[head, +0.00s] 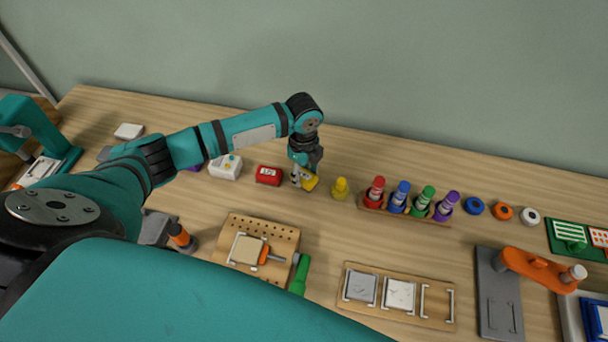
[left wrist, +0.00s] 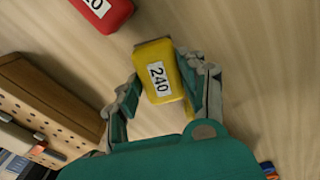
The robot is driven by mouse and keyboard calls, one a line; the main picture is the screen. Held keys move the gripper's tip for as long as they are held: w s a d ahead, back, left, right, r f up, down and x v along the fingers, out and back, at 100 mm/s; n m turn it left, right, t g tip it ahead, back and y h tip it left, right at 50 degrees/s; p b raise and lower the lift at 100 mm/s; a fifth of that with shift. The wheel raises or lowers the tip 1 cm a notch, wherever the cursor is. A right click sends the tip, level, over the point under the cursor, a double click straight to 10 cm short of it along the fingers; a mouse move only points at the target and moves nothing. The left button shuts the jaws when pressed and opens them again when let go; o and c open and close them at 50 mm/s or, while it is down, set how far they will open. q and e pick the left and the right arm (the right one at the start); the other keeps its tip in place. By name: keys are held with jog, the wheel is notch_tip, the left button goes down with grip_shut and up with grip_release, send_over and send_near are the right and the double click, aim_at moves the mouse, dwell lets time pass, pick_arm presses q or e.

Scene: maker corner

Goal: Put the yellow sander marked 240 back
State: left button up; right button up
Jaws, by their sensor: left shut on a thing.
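The yellow sander (head: 311,184) is in my left gripper (head: 304,176), over the back middle of the table. In the left wrist view the yellow block (left wrist: 158,72) lies between the two fingers of my left gripper (left wrist: 160,88), with its white label reading 240 facing the camera. The fingers close on its two sides. I cannot tell whether its underside touches the wood. A red sander (head: 268,175) with a white label stands to its left; its corner also shows in the left wrist view (left wrist: 103,10). My right gripper is not in view.
A yellow knobbed piece (head: 340,188) stands just right of the gripper, then a rack (head: 405,213) of coloured markers. A white box (head: 225,167) is left of the red sander. A pegboard block (head: 283,239) and a wooden tray (head: 437,308) lie in front.

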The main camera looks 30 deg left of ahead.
aim_at(303, 174)
pick_arm(q)
jog(key=shift+f, duration=0.95)
jog(key=o, duration=1.1)
jog(key=shift+f, duration=0.15)
jog(key=shift+o, duration=0.2)
notch_tip(303, 174, up, 12)
jog(key=shift+r+b, duration=0.2)
jog(key=shift+b, duration=0.1)
